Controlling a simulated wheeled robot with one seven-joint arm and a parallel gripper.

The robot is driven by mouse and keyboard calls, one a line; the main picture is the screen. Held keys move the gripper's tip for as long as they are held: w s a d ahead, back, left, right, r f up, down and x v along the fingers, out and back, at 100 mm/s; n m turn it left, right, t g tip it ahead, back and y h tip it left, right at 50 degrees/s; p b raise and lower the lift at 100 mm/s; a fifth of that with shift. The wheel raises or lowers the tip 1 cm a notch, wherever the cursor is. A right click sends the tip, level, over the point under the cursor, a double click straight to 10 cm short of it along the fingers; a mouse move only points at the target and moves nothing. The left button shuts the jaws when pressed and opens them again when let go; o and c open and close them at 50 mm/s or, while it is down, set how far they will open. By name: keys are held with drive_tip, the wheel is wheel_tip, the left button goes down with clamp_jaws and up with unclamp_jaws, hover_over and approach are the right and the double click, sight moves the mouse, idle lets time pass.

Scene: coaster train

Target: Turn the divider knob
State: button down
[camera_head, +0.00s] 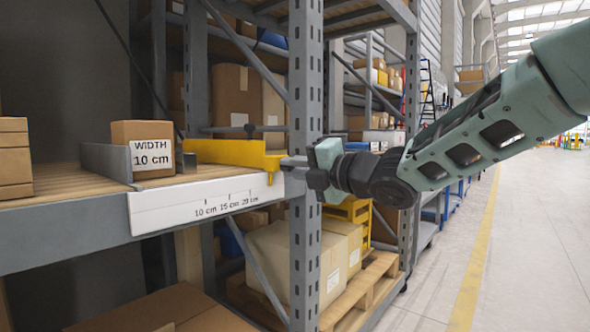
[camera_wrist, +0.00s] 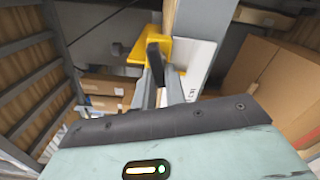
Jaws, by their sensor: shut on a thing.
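The yellow divider (camera_head: 232,153) stands on the shelf at its front edge, just right of a cardboard box (camera_head: 133,134) labelled "WIDTH 10 cm". My gripper (camera_head: 288,162) reaches in from the right, by the divider's right end. In the wrist view, the yellow divider (camera_wrist: 140,52) lies beyond my fingers, and the dark knob (camera_wrist: 154,52) shows at the fingertips (camera_wrist: 158,75). The gripper is shut on this knob. In the head view the gripped part of the knob is hidden by the gripper.
A white scale (camera_head: 205,205) marked 10, 15 and 20 cm runs along the shelf front. A grey plate (camera_head: 105,160) stands left of the box. A grey rack post (camera_head: 305,240) rises close to my gripper. The aisle floor (camera_head: 520,250) at the right is clear.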

drive_tip(key=c, duration=1.4)
unclamp_jaws()
drive_tip(key=shift+c, duration=0.2)
drive_tip(key=p+v, duration=0.3)
drive_tip(key=v, duration=1.4)
drive_tip(key=shift+s+f, duration=0.15)
